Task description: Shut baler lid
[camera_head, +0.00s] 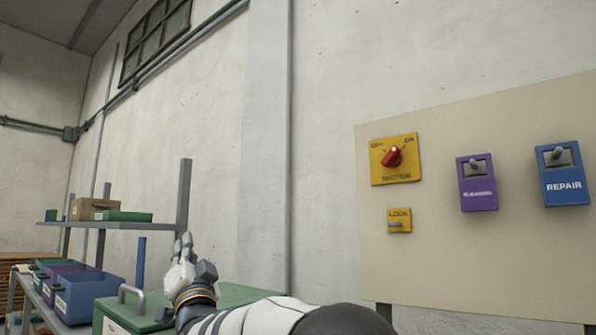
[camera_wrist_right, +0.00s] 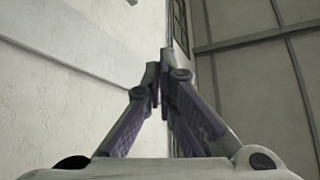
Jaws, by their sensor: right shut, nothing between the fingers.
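A green cabinet (camera_head: 237,295) with a flat top and a grey handle (camera_head: 131,297) stands at the bottom of the head view. It may be the baler with its lid, but my right arm and the frame edge hide much of it. My right gripper (camera_head: 182,246) is raised just above the cabinet's back left part, fingers pointing up. In the right wrist view its fingertips (camera_wrist_right: 158,76) meet with nothing between them. I cannot tell whether the arm touches the cabinet. My left gripper is not in view.
A beige panel (camera_head: 455,265) on the right carries a yellow red-knob switch (camera_head: 396,160), a yellow LOCK switch (camera_head: 400,220), a purple switch (camera_head: 478,183) and a blue REPAIR switch (camera_head: 562,173). A grey shelf (camera_head: 110,226) with boxes and bins stands left.

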